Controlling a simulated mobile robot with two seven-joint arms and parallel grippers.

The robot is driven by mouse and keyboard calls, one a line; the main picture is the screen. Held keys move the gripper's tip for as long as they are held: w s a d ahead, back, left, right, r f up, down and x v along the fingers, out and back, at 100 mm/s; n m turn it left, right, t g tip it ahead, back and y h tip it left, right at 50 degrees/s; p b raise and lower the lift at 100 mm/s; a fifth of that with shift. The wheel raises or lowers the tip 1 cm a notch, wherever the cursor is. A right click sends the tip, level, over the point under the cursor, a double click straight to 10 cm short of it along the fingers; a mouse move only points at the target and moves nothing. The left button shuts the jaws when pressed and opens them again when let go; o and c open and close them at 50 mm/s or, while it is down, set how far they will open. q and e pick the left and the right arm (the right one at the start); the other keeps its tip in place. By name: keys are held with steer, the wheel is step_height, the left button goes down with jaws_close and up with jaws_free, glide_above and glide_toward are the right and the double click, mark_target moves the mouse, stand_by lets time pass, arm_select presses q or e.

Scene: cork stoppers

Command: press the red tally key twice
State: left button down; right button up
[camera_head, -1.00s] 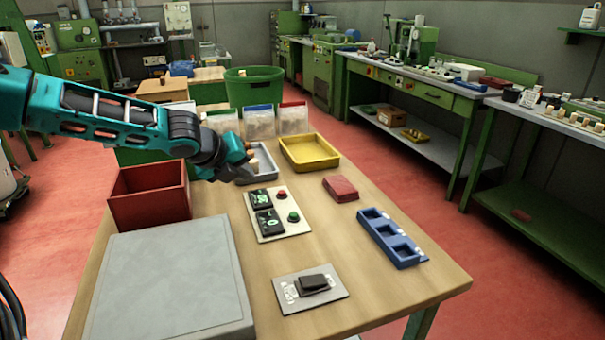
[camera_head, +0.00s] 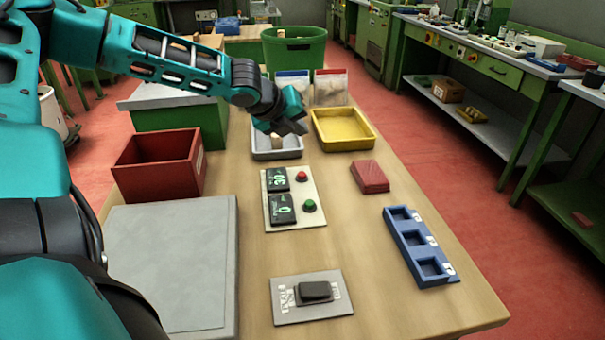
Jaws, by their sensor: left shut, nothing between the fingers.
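The tally panel (camera_head: 296,191) is a pale plate lying on the table in the middle of the view. It carries a red key (camera_head: 302,174) at the back, a green key (camera_head: 310,206) in front of it, and two dark displays with green digits to their left. The front display (camera_head: 283,209) seems to read 0; the back display (camera_head: 277,180) is too small to read surely. My left gripper (camera_head: 298,128) is shut and empty, in the air beyond the red key, in front of part of the grey tray. It appears apart from the key. My right gripper is out of view.
A grey tray (camera_head: 262,154) with a cork (camera_head: 277,140), a yellow tray (camera_head: 370,142), a red bin (camera_head: 156,183), a red block (camera_head: 369,177), a blue compartment holder (camera_head: 411,247) and a dark switch plate (camera_head: 285,318) surround the panel. Bare table lies around the panel.

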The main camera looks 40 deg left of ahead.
mark_target(299, 175)
arm_select(q)
step_height(299, 175, down, 4)
steer(key=b, duration=0.3)
steer(key=shift+r, duration=0.25)
step_height(299, 175, down, 3)
steer(key=b, duration=0.3)
steer(key=shift+r+b, duration=0.1)
steer(key=shift+b, duration=0.3)
steer(key=shift+f+b, duration=0.5)
steer(key=shift+f, duration=0.6)
steer(key=shift+b, duration=0.3)
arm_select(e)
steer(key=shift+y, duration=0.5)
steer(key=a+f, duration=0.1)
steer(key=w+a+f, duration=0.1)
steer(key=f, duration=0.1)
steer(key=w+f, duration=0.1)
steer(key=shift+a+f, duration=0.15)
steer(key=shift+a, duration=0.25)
arm_select(q)
steer(key=shift+f, duration=0.1)
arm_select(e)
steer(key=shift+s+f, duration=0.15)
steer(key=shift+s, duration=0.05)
arm_select(q)
steer(key=shift+f, duration=0.35)
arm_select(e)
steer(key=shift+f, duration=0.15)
